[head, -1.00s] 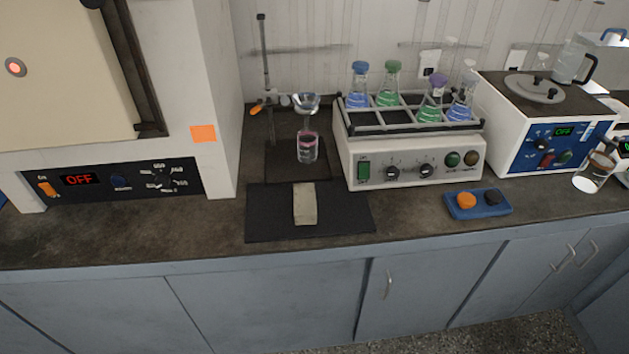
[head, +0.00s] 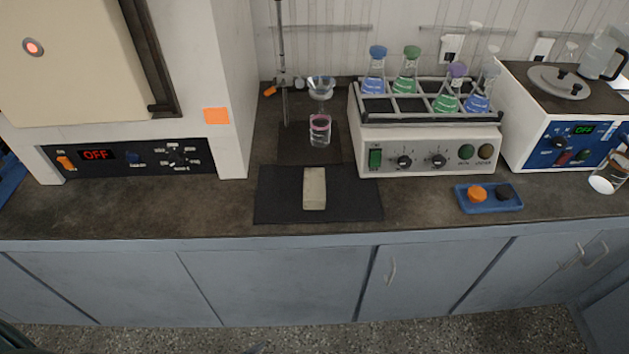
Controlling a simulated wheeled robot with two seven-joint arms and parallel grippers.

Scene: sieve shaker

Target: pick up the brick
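The brick (head: 314,188) is a beige-grey block on the black mat (head: 275,196) on the dark counter. It lies with its long side running from front to back, near the middle of the mat. Nothing touches it from above. Neither of my grippers can be made out in the head view.
Behind the mat, a beaker (head: 320,131) stands under a funnel (head: 321,87) on a stand. A flask shaker (head: 427,150) is to the right, with a blue tray (head: 488,198) before it. A furnace (head: 125,130) is at left. The counter (head: 180,212) is clear left of the mat.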

